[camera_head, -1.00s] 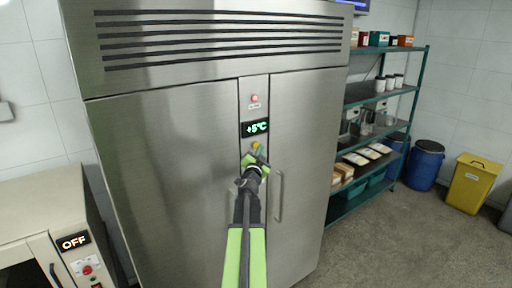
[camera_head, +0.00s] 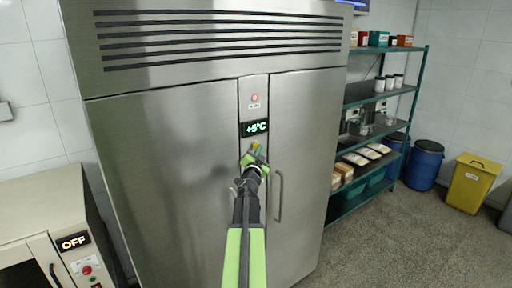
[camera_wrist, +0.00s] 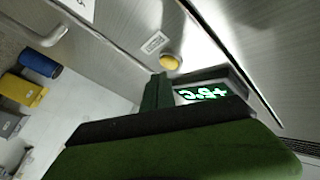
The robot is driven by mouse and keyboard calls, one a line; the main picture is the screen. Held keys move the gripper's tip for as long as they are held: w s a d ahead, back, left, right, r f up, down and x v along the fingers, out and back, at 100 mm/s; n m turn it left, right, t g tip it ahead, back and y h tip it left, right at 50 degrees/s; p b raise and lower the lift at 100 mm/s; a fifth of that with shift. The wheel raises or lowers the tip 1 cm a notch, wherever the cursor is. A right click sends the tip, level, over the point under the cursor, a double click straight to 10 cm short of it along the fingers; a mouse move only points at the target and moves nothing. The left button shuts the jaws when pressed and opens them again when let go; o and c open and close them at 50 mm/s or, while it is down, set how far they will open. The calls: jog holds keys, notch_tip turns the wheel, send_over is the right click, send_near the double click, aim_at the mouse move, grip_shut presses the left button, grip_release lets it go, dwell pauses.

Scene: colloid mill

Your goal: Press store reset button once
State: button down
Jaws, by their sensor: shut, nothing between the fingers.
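A steel two-door cold store (camera_head: 165,175) fills the middle of the head view. Its narrow centre panel carries a red lamp or button (camera_head: 254,97), a green display reading +5°C (camera_head: 254,128) and, below that, a yellow button (camera_head: 255,146). The yellow button also shows in the wrist view (camera_wrist: 171,62), with a small white label beside it, too small to read. My gripper (camera_head: 251,158) is shut and empty just below the yellow button. In the wrist view its dark green finger (camera_wrist: 157,92) is close to the button, with a small gap in the picture; contact is not visible.
Vertical door handles (camera_head: 278,196) flank the panel beside my arm. A machine with an OFF display (camera_head: 74,241) stands at left. A green shelf rack (camera_head: 352,205), blue drums (camera_head: 424,165) and a yellow bin (camera_head: 468,184) are at right. The floor there is clear.

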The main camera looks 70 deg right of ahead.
jog(key=shift+w+d, duration=0.15)
jog(key=shift+w, duration=0.1)
jog(key=shift+w+d, duration=0.2)
jog(key=shift+w, duration=0.2)
dwell(0.5)
dwell(0.4)
jog(key=shift+s+a, duration=0.45)
jog(key=shift+s, duration=0.3)
jog(key=s+a, duration=0.1)
jog(key=s, duration=0.1)
jog(key=s+a, duration=0.1)
jog(key=s, duration=0.1)
jog(key=shift+s+a, duration=0.1)
jog(key=shift+a, duration=0.25)
dwell(0.5)
